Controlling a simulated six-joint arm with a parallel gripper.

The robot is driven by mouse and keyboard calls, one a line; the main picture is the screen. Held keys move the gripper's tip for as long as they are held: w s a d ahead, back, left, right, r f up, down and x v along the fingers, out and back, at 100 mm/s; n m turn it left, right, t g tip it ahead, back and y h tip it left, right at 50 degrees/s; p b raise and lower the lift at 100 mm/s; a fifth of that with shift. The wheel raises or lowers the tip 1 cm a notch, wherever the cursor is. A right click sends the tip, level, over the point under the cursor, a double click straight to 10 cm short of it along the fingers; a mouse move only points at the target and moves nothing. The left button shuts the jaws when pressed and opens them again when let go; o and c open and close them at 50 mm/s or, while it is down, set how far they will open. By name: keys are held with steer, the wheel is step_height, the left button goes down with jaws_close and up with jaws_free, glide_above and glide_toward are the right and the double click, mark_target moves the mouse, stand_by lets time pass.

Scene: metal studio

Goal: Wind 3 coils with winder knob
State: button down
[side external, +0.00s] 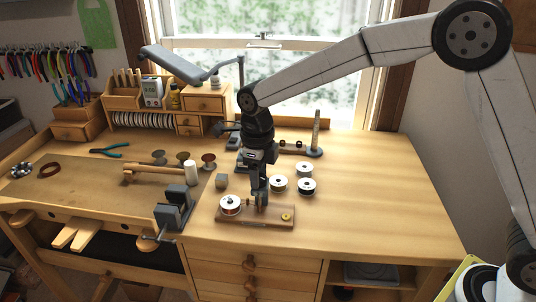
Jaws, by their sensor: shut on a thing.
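The winder's flat wooden base (262,221) lies near the front edge of the bench. My gripper (258,201) points down over the middle of the base, just right of the spool. It is shut on the winder knob, which is mostly hidden between the fingers. How many coils are on the spool is too small to tell.
Several other spools (307,186) stand behind the winder to the right. A stand with a tapered post (316,135) is at the back. The bench's right side (390,190) is clear.

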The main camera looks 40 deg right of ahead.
steer(key=shift+c, duration=1.1)
jaws_free()
steer(key=shift+r, duration=0.15)
steer(key=shift+r, duration=3.8)
